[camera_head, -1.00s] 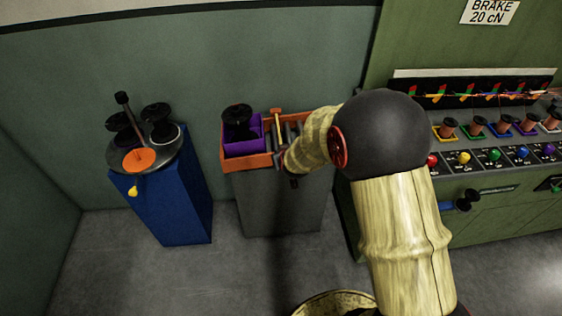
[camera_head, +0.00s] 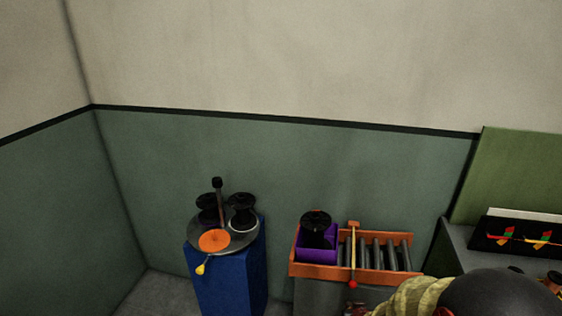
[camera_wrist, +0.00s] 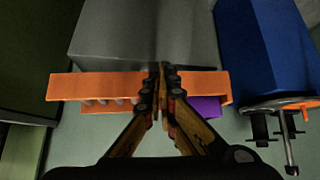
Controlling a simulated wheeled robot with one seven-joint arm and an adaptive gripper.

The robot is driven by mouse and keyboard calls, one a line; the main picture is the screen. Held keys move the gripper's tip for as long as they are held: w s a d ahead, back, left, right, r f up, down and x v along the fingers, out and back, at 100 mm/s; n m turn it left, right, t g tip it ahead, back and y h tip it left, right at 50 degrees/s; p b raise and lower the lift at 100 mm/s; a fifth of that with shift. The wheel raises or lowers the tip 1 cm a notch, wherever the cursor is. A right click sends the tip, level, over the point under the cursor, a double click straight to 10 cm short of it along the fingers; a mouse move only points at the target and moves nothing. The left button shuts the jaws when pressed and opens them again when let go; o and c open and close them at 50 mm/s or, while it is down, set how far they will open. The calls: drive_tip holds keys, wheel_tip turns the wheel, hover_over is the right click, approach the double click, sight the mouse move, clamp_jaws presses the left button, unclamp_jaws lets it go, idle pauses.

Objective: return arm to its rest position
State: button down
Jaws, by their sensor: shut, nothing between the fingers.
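My gripper (camera_wrist: 160,72) is shut and empty; its two fingers meet at the middle of the wrist view. Behind the fingers, in that view, lies the orange-rimmed roller tray (camera_wrist: 90,86), and I cannot tell the exact gap. In the head view my arm (camera_head: 415,298) enters at the bottom right, its pale sleeve and dark round joint cut off by the frame edge. Only a small part of my gripper shows there, low in front of the tray (camera_head: 385,272).
A purple bin (camera_head: 318,256) with a black spool (camera_head: 316,222) sits at the tray's left end, beside a yellow lever (camera_head: 354,240) with a red knob. A blue cabinet (camera_head: 228,282) carries a round turntable (camera_head: 236,241) with black spools. A green panel (camera_head: 515,180) stands right.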

drive_tip(key=s+a+r+g+y, duration=0.1)
drive_tip(key=s+a+r+g, duration=0.15)
drive_tip(key=s, duration=0.35)
drive_tip(key=s+a+r+g, duration=0.1)
drive_tip(key=s+g, duration=0.2)
drive_tip(key=s, duration=0.3)
drive_tip(key=s+r+t, duration=0.1)
drive_tip(key=s+r, duration=0.3)
drive_tip(key=r, duration=0.4)
drive_tip(key=s+a+r, duration=0.1)
drive_tip(key=s+r, duration=0.3)
drive_tip(key=r, duration=0.5)
drive_tip(key=s+a+r+n+t, duration=0.1)
drive_tip(key=s+r, duration=0.2)
drive_tip(key=r, duration=0.5)
drive_tip(key=shift+s+a+r+t, duration=0.15)
drive_tip(key=shift+s+r+t, duration=0.15)
drive_tip(key=shift+s+t, duration=0.1)
